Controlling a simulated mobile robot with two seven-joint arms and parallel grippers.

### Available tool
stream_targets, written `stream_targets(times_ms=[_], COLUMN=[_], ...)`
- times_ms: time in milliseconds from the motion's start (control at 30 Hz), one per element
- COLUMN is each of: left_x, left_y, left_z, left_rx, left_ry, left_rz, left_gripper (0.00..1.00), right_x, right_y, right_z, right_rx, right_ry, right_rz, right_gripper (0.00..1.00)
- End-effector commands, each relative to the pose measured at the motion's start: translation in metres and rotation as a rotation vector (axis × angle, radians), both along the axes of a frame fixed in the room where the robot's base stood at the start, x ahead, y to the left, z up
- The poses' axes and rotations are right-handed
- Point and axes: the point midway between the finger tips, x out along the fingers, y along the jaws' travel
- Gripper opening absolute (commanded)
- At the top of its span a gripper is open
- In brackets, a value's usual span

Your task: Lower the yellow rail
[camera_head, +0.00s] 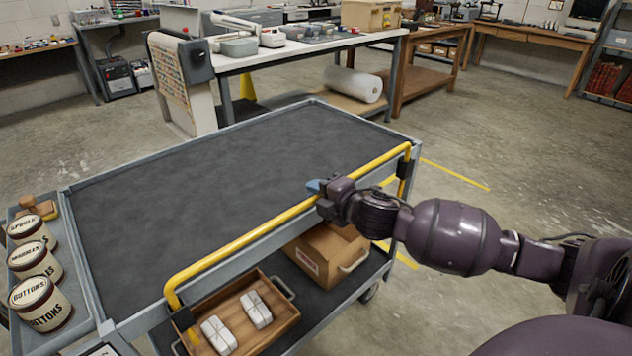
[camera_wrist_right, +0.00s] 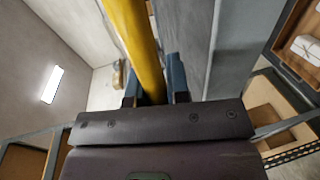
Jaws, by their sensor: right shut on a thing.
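The yellow rail (camera_head: 262,230) runs along the near long side of a grey cart (camera_head: 190,175). It stands raised above the cart's edge, bent down at both ends into dark brackets. My right gripper (camera_head: 318,190) is shut on the rail, right of its middle. In the right wrist view the rail (camera_wrist_right: 135,40) passes between the two blue fingertips (camera_wrist_right: 156,80). My left gripper is not in view.
The cart's top is bare. Its lower shelf holds a wooden tray (camera_head: 285,322) with white bundles and a cardboard box (camera_head: 312,262). Several labelled tins, one of them a buttons tin (camera_head: 42,303), stand on a side shelf at left. A white-topped table (camera_head: 300,50) stands behind.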

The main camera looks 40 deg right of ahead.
Motion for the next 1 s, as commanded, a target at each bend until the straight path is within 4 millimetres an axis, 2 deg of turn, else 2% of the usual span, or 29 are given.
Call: stream_targets(times_ms=[167,200,333,367,767,1000], left_x=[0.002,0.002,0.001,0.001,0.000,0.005], left_y=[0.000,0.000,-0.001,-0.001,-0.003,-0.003], left_z=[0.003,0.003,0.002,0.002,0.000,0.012], left_rx=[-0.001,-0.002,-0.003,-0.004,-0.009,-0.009], left_ry=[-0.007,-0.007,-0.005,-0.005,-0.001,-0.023], left_rz=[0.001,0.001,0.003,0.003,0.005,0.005], left_gripper=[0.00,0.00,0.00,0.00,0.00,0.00], right_x=[0.001,0.001,0.001,0.001,-0.004,-0.033], right_y=[0.000,0.000,0.000,0.000,0.000,-0.002], right_z=[0.004,0.004,0.004,0.004,0.006,0.014], right_rx=[-0.001,-0.001,-0.001,-0.001,0.000,0.001], right_ry=[-0.006,-0.006,-0.006,-0.006,-0.006,-0.009], right_rz=[0.000,0.000,0.000,0.000,0.001,0.001], right_gripper=[0.00,0.20,0.40,0.42,0.42,0.42])
